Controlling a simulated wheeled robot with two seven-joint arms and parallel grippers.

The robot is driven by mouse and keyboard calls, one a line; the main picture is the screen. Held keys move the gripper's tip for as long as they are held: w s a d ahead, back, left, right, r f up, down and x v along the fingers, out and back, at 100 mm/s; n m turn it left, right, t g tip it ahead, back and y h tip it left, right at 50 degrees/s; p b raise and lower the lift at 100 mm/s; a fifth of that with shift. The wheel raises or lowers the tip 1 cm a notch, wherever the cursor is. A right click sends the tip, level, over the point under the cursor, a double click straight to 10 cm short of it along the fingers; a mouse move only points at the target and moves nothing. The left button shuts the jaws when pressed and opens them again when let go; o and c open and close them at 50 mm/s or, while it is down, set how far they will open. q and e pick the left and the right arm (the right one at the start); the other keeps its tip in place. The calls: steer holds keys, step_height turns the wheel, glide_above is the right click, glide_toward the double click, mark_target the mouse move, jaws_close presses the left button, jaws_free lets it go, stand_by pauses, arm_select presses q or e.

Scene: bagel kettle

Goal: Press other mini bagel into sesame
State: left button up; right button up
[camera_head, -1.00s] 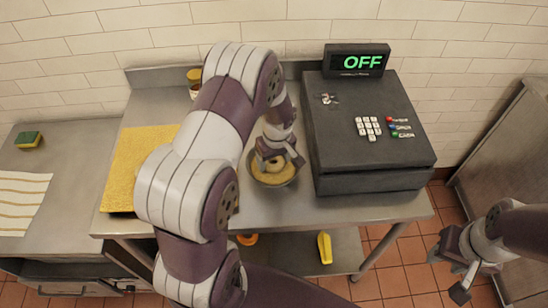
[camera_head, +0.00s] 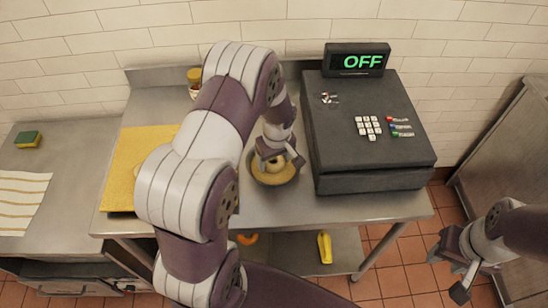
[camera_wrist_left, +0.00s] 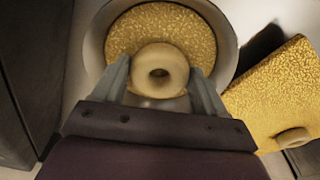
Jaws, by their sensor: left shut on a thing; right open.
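A pale mini bagel (camera_wrist_left: 152,58) is held between the fingers of my left gripper (camera_head: 279,163). In the left wrist view it lies against the golden sesame (camera_wrist_left: 190,28) in a round bowl (camera_wrist_left: 92,42). In the head view this bowl (camera_head: 287,183) stands on the steel table just left of the cash register, with the gripper reaching down into it. I cannot tell how firmly the bagel touches the sesame. Another bagel (camera_wrist_left: 293,138) lies on a yellow textured board (camera_wrist_left: 262,108). My right gripper (camera_head: 452,268) is open and empty, right of the table.
The dark cash register (camera_head: 370,130) stands close to the right of the bowl. The yellow board (camera_head: 130,165) is partly hidden by my left arm. A sponge (camera_head: 28,139) and striped cloth (camera_head: 22,195) lie on the left counter. A yellow object (camera_head: 325,248) sits on the lower shelf.

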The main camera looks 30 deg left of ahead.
arm_select(q)
step_height(320, 180, up, 10)
steer(key=p, duration=0.7)
